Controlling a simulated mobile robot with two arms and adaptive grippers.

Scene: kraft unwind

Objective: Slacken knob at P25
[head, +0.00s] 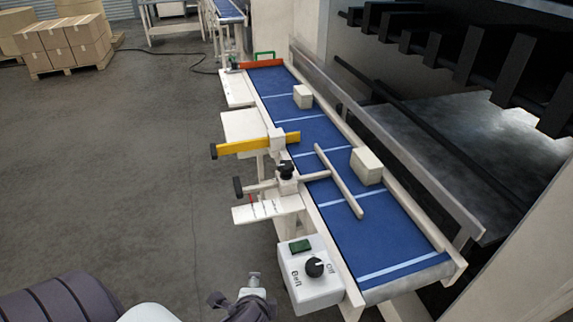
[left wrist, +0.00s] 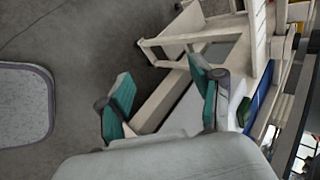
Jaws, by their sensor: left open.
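A conveyor with a blue belt (head: 330,195) stands ahead. On its left side, a black knob (head: 286,170) sits on top of a white clamp that carries a pale T-shaped guide (head: 340,181). Another black knob (head: 238,187) is at that guide's outer rod end. A yellow guide bar (head: 258,144) farther back has a black end knob (head: 213,151). I cannot read a P25 label. My left gripper (head: 243,299) is low, left of the control box and nearer than the knobs. In the left wrist view its green-padded fingers (left wrist: 158,78) are apart and empty. My right gripper is not seen.
A white control box (head: 318,290) with a black belt switch, pointing towards Off, and a green button is beside my left gripper. Two pale blocks (head: 303,97) (head: 366,166) rest on the belt. Cartons (head: 62,44) stand far left.

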